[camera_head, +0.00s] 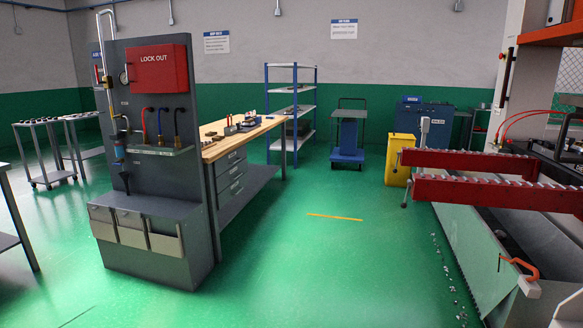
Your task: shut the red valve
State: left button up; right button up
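I cannot make out a red valve for certain. On the dark panel (140,150) at left, a pipe (108,50) runs down the left edge, with small fittings too small to tell apart. A red hose (145,122) curves from the panel above a small shelf, beside a blue one (160,122). At lower right, a red-orange curved handle-like part (530,268) sits at the edge of the grey machine trough; I cannot tell what it is. Neither of my grippers is in view.
A red LOCK OUT box (157,69) hangs on the panel, with grey bins (133,234) below. A wooden-topped workbench (228,143) stands behind. Red toothed rails (490,190) cross the right side. The green floor (330,255) in the middle is clear.

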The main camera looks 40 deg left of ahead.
aim_at(96, 67)
jog(key=i+j+u, duration=0.15)
jog(key=j+u, duration=0.35)
jog(key=i+j+u, duration=0.2)
jog(key=j+u, duration=0.25)
jog(key=i+j+u, duration=0.25)
jog(key=u, duration=0.25)
jog(key=i+j+u, duration=0.15)
jog(key=i+u, duration=0.2)
jog(key=u, duration=0.15)
jog(key=i+j+u, duration=0.1)
jog(key=i+u, duration=0.3)
jog(key=i, duration=1.5)
jog(key=i+j+z, duration=0.2)
jog(key=i, duration=1.05)
